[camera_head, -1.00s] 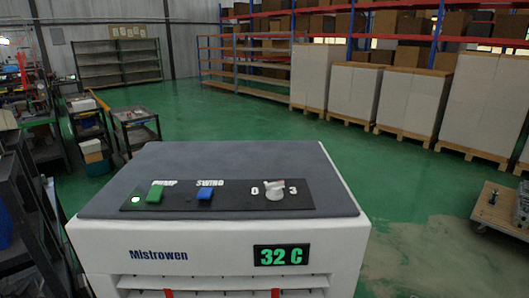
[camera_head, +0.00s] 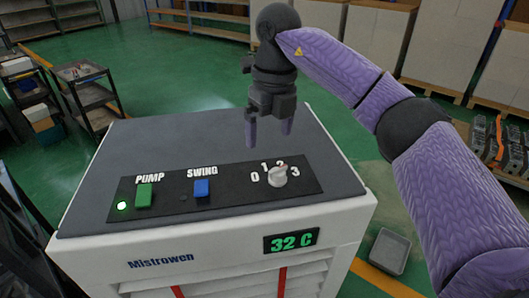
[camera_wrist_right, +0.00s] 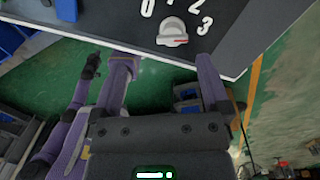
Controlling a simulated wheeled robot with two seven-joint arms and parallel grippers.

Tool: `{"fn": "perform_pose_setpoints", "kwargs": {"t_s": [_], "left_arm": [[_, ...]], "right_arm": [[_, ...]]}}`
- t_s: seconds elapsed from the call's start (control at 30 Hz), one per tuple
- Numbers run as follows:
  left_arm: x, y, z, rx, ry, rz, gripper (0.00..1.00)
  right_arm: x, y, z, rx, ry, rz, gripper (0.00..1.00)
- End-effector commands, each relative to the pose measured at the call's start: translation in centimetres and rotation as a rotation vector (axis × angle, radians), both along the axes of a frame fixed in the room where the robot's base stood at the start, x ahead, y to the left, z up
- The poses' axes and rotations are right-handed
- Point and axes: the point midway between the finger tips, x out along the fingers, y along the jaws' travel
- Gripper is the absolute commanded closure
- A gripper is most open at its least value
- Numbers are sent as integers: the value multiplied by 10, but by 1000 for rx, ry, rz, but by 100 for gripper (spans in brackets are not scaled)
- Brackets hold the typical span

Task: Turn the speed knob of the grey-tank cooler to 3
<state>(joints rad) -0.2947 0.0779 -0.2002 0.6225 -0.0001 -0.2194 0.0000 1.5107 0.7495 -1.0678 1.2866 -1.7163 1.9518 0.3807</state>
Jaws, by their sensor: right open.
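The cooler (camera_head: 190,135) has a grey top, a white body and the name Mistrowen on its front. Its white speed knob (camera_head: 278,176) sits at the right end of the black panel, with the numbers 0 to 3 around it. The knob also shows in the right wrist view (camera_wrist_right: 172,32), with a red mark on it; I cannot tell for sure which number it points to. My right gripper (camera_head: 269,136) is open and empty above the cooler's top, behind the knob and apart from it. My left gripper is not in the head view.
A green PUMP switch (camera_head: 144,196) and a blue SWING switch (camera_head: 202,188) are on the same panel. A green light (camera_head: 122,206) glows at its left. The display (camera_head: 291,241) reads 32 C. A grey bin (camera_head: 390,251) stands on the floor at right.

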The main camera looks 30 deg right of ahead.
Motion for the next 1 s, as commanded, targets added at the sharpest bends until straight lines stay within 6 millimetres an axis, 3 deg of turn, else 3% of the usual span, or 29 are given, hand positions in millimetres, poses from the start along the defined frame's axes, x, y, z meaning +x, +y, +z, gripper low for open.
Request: {"fn": "perform_pose_setpoints", "kwargs": {"t_s": [0.1,0.2,0.5,0.83,1.0], "left_arm": [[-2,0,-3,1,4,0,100],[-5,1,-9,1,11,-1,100],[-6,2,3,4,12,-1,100],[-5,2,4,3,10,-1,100],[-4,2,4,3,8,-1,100]], "right_arm": [[-5,-16,0,-59,25,-41,3],[-6,-15,-23,-60,30,-37,3],[-6,-14,-81,-57,25,-34,3],[-6,-14,-91,-55,22,-33,3],[-6,-13,-91,-54,22,-32,37]]}}
